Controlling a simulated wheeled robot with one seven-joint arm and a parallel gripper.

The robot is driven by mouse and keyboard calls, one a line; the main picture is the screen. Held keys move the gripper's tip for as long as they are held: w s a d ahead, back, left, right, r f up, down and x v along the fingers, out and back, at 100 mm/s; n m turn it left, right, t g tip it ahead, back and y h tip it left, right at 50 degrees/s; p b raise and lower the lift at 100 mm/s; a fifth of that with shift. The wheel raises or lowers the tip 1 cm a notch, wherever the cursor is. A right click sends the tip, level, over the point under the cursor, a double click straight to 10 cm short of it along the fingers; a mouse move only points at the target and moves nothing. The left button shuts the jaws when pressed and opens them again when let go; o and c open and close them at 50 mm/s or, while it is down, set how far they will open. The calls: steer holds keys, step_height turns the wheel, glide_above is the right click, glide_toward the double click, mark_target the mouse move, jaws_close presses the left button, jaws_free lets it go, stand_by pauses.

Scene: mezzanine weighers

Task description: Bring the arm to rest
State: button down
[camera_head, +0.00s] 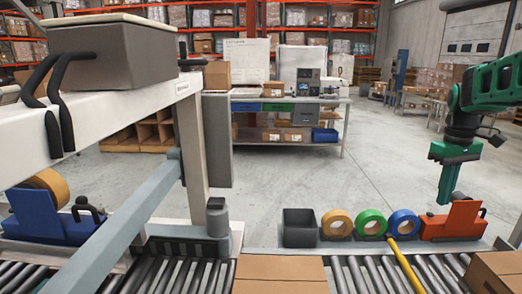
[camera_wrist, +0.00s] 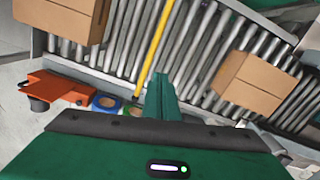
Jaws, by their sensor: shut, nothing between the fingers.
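My green arm comes in from the right in the camera_head view, with my gripper (camera_head: 445,202) pointing down. The gripper is empty and hangs above the ledge behind the roller conveyor, beside the orange tape dispenser (camera_head: 458,222). In the camera_wrist view the green fingers of my gripper (camera_wrist: 162,80) are together, with nothing between them. The same orange dispenser (camera_wrist: 60,88) lies to their left there. Whether the fingertips are clear of everything below is hard to tell, but no contact shows.
A grey bin (camera_head: 299,228) and yellow (camera_head: 337,223), green (camera_head: 370,223) and blue (camera_head: 404,222) tape rolls line the ledge. A yellow bar (camera_head: 405,268) crosses the conveyor between cardboard boxes (camera_head: 281,268) (camera_head: 496,272). A beige frame (camera_head: 80,120) fills the left. Open floor lies behind.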

steer(key=s+a+f+m, duration=0.2)
steer(key=s+f+m, duration=0.1)
steer(key=s, duration=0.7)
steer(key=s+a+f+m, duration=0.2)
steer(key=s+a+f, duration=0.1)
steer(key=s, duration=0.7)
steer(key=s+a+f+m, duration=0.2)
steer(key=s+a+m, duration=0.1)
steer(key=s, duration=0.7)
steer(key=shift+a+f+m, duration=0.2)
steer(key=shift+f+m, duration=0.1)
steer(key=shift+f, duration=0.1)
steer(key=shift+t, duration=0.3)
